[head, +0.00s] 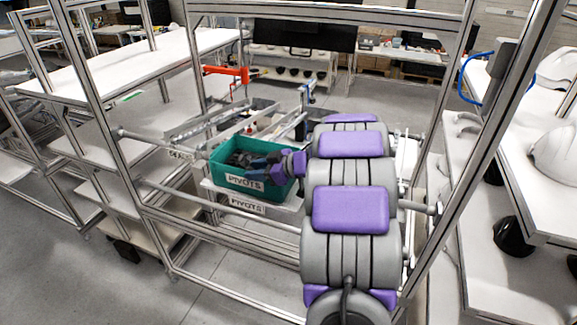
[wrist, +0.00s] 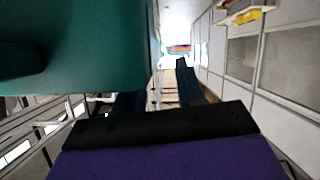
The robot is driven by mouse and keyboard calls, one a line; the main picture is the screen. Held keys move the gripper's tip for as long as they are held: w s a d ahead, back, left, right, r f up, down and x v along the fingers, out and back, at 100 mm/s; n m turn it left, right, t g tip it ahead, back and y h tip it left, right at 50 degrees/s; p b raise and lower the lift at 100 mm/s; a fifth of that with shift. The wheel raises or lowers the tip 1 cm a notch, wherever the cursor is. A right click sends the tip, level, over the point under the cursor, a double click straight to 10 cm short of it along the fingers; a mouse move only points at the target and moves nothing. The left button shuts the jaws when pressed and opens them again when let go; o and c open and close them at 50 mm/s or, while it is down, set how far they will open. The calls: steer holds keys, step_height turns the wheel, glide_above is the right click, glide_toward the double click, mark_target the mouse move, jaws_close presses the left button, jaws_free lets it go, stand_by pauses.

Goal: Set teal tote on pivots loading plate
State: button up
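The teal tote (head: 226,172), labelled PIVOTS and holding dark parts, stands upright in the frame in the head view. Its base is at the white loading plate (head: 210,190), which bears a PIVOTS label; whether it rests fully there is hard to tell. In the wrist view, the teal tote (wrist: 95,45) fills the upper left, close to the camera. My gripper's fingers (wrist: 158,92) are apart there, with no wall visibly clamped between them.
Metal frame posts and rails surround the plate; a near rail (head: 230,208) runs in front. Grey trays (head: 190,122) lie behind the tote, with a red-orange tool (head: 228,72) above. A white shelf (head: 130,65) is left, and a table with a white helmet shell (head: 556,155) right.

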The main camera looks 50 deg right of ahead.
steer(key=v, duration=1.4)
steer(key=shift+b, duration=0.3)
steer(key=shift+d, duration=0.1)
